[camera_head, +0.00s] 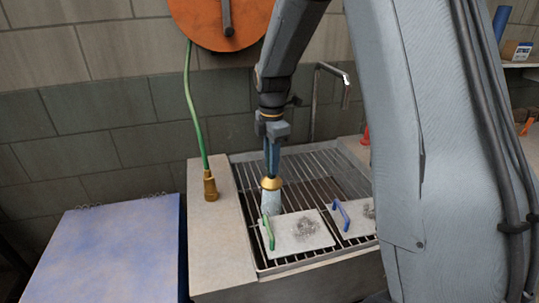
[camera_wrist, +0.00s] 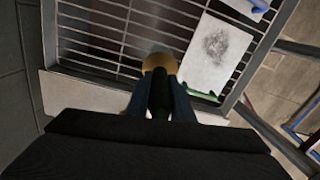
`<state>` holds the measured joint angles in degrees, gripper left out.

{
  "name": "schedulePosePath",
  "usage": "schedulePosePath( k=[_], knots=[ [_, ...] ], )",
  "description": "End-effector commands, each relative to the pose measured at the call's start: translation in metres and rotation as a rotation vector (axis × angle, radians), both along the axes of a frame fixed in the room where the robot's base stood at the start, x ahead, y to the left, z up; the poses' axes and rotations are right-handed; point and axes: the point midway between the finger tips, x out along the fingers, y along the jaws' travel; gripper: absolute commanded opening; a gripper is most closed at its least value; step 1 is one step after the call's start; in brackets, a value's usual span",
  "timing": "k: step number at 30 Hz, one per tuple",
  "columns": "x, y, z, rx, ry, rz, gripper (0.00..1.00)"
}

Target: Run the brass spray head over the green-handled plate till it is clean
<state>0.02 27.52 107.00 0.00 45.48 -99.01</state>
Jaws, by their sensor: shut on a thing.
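My gripper (camera_head: 271,160) is shut on the brass spray head (camera_head: 271,184) and points it down above the sink grate. A pale spray cone shows below the head, at the left edge of the green-handled plate (camera_head: 295,242). The plate lies flat on the grate, its green handle (camera_head: 268,233) at its left side. A dark grey smudge (camera_head: 307,228) marks the plate right of its middle. In the wrist view the brass head (camera_wrist: 160,63) is left of the plate (camera_wrist: 206,72), and the smudge (camera_wrist: 216,46) is still visible. The fingertips are partly hidden there.
A second plate with a blue handle (camera_head: 341,214) lies to the right, also smudged, partly hidden by my arm. A green hose (camera_head: 191,110) runs from an orange reel (camera_head: 222,22) to a brass fitting (camera_head: 210,187) on the ledge. A blue box (camera_head: 115,250) stands left.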

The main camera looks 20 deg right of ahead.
Motion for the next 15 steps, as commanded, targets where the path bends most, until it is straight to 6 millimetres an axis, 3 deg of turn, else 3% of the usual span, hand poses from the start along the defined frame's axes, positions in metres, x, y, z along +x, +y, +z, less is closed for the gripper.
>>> schedulePosePath(
  k=[15],
  knots=[
    [-0.0070, -0.0036, -0.0004, 0.000, -0.001, -0.001, 0.00]
  ],
)
